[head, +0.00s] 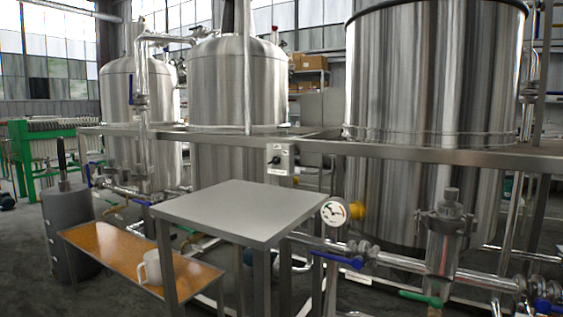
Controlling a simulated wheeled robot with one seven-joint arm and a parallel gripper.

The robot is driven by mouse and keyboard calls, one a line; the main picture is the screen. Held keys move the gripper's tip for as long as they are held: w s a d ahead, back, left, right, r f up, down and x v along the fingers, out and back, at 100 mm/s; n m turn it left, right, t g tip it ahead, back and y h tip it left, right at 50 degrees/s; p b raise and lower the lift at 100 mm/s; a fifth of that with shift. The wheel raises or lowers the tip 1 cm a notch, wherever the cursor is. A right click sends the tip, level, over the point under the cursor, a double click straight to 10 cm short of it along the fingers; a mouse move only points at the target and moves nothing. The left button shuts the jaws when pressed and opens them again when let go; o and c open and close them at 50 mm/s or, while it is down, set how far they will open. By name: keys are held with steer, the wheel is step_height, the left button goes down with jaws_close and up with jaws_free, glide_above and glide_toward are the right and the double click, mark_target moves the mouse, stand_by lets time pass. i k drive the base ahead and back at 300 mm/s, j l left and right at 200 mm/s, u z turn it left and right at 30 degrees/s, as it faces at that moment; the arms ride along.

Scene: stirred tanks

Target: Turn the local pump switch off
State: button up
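The local pump switch (276,160) is a small dark knob on a light grey box. The box is fixed to the horizontal steel rail, in front of the tanks and near the middle of the head view. A small pale label plate sits below the knob. The knob is too small to tell which way it points. Nothing covers the box. My gripper is not in view.
A grey steel table (240,209) stands in front of and below the switch. A lower orange-topped bench (105,248) holds a white mug (152,267). A pressure gauge (334,213), pipes and valves fill the lower right. A dark cylinder (70,237) stands at left.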

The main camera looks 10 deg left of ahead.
mark_target(276, 160)
steer(key=i+j, duration=0.1)
steer(key=j, duration=0.3)
steer(key=i+j, duration=0.1)
steer(key=j, duration=0.35)
steer(key=i+j, duration=0.15)
steer(key=j, duration=0.25)
steer(key=i+j, duration=0.1)
steer(key=j, duration=0.35)
steer(key=i+j, duration=0.1)
steer(key=j, duration=0.3)
